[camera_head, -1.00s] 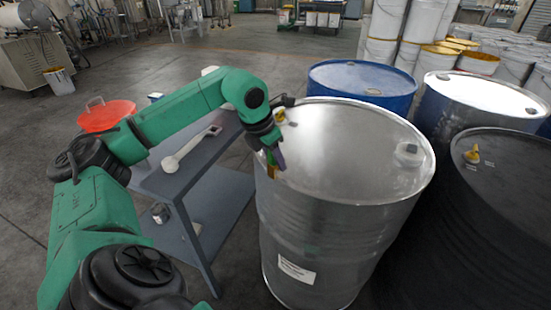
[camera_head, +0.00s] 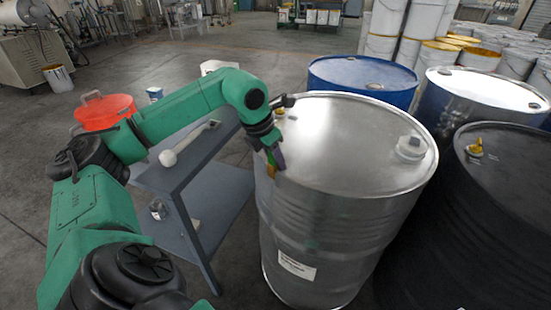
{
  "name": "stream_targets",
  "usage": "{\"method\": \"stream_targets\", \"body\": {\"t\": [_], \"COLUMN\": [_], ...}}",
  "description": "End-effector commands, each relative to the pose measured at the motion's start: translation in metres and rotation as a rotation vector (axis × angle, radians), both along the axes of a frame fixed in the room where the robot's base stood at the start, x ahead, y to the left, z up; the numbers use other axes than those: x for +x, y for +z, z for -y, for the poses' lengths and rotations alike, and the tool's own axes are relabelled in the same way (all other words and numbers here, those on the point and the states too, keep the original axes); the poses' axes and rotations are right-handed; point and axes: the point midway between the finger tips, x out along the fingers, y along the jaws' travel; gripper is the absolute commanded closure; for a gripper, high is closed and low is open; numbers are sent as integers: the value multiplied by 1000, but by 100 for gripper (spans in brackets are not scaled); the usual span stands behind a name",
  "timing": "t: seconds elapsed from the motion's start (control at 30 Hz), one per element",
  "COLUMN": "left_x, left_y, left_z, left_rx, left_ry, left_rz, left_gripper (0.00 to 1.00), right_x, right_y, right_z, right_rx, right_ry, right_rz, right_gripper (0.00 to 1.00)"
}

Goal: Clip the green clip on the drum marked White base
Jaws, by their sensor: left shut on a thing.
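A bare steel drum (camera_head: 335,225) stands upright at the centre, with a white label (camera_head: 297,267) low on its side. The label's print is too small to read, so I cannot tell whether it says White base. My left gripper (camera_head: 274,160) is at the drum's left upper rim, pointing down. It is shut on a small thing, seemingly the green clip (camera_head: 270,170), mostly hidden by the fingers. I cannot tell whether the clip touches the rim. My right gripper is not in view.
A grey two-level table (camera_head: 185,180) with a white ladle (camera_head: 185,145) stands left of the drum. A red bucket (camera_head: 105,112) is beyond it. A blue drum (camera_head: 360,78) stands behind, a black drum (camera_head: 505,220) at right. White pails (camera_head: 388,25) are stacked behind.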

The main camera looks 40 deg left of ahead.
Motion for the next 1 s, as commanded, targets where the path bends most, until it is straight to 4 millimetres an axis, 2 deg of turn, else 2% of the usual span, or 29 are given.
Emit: {"method": "stream_targets", "body": {"t": [0.03, 0.07, 0.13, 0.43, 0.57, 0.67, 0.9, 1.0], "left_x": [0, 0, 0, -1, -5, -12, -36, -43], "left_y": [-2, -2, -1, -1, 12, 35, 106, 126], "left_z": [0, 0, 0, 0, -1, -2, -5, -6], "left_rx": [0, 0, 0, 0, 2, 3, 0, 0], "left_ry": [0, 0, 0, 0, 1, 0, 0, 0], "left_rz": [0, 0, -1, -3, -1, 3, 3, 3], "left_gripper": [100, 58, 31, 30, 30, 30, 30, 30], "right_x": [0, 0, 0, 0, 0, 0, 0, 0], "right_y": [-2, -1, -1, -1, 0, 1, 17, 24], "right_z": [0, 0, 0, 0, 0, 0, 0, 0], "right_rx": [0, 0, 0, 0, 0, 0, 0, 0], "right_ry": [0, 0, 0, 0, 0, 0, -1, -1], "right_rz": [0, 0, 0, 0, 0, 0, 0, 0], "right_gripper": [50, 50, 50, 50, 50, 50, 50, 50]}}
